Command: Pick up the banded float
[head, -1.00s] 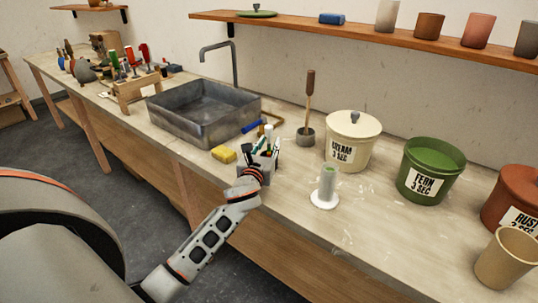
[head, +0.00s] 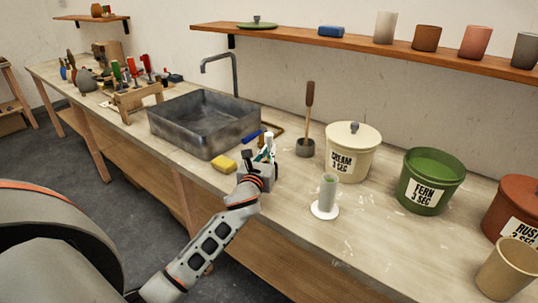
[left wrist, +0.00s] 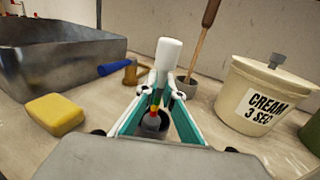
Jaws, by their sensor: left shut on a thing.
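The banded float (left wrist: 169,56) has a white cylindrical top and a thin neck. Red and yellow bands and a grey lower part show between my fingers in the left wrist view. The white top also shows in the head view (head: 269,139). My left gripper (left wrist: 165,88) has teal fingers and is shut on the float, with the white top standing out past the fingertips. In the head view the left gripper (head: 266,156) is over the worktop, right of the yellow sponge. Whether the float's lower end touches the worktop is hidden. My right gripper is not in view.
A clear cylinder on a white base (head: 326,194) stands right of the gripper. The cream bucket (head: 350,152) and fern bucket (head: 429,181) are farther right. The yellow sponge (head: 224,164), sink (head: 203,122) and a pot with a wooden-handled tool (head: 306,148) are nearby.

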